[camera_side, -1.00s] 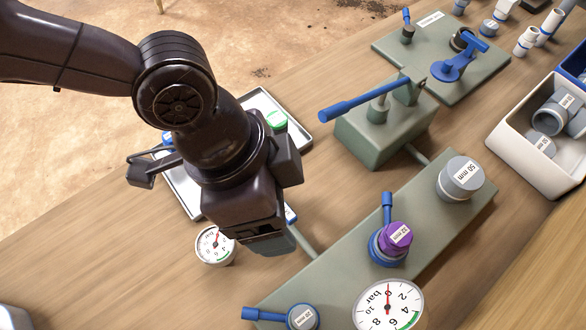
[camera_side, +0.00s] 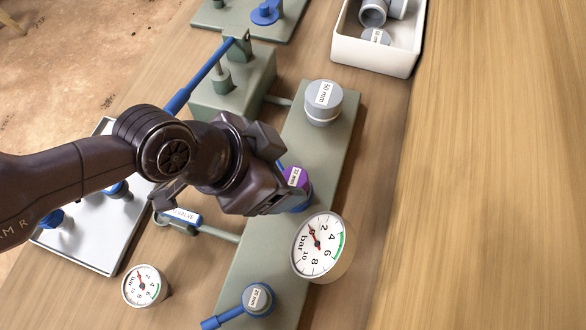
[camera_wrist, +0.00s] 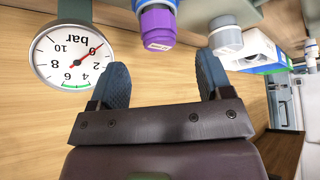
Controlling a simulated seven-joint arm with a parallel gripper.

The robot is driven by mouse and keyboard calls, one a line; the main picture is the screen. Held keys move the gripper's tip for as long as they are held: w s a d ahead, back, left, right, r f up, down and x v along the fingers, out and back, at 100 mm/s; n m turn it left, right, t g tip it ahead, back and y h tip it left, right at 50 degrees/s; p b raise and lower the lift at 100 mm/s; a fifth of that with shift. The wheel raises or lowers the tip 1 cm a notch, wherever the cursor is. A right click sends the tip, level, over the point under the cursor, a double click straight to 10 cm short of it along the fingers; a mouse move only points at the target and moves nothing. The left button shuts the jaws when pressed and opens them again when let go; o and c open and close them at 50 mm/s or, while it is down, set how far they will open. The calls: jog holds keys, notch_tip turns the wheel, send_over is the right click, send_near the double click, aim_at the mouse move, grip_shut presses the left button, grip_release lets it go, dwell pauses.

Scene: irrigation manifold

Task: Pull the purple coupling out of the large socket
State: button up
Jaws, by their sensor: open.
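The purple coupling (camera_side: 296,177), with a white label, stands in a blue collar (camera_side: 303,205) on the green manifold block (camera_side: 262,238). My gripper's dark body covers part of the collar in the side view. In the wrist view the purple coupling (camera_wrist: 157,28) and its blue collar (camera_wrist: 150,4) are at the top centre. My gripper (camera_wrist: 163,72) is open, with its two blue-grey fingers apart and nothing between them. The coupling shows beyond the fingertips, roughly in line with the gap.
A pressure gauge (camera_side: 320,247) stands close by the coupling; it also shows in the wrist view (camera_wrist: 74,58). A grey 50 mm cap (camera_side: 323,102) is on the block's far end. A blue-levered 25 mm fitting (camera_side: 258,299) is at its near end. A white bin (camera_side: 376,50) stands at the back.

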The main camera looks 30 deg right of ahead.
aim_at(295, 176)
jog(key=shift+x, duration=2.75)
jog(key=c, duration=1.1)
jog(key=shift+r, duration=0.1)
jog(key=shift+r, duration=0.1)
jog(key=shift+r, duration=0.65)
jog(key=shift+r, duration=0.5)
jog(key=shift+r, duration=0.65)
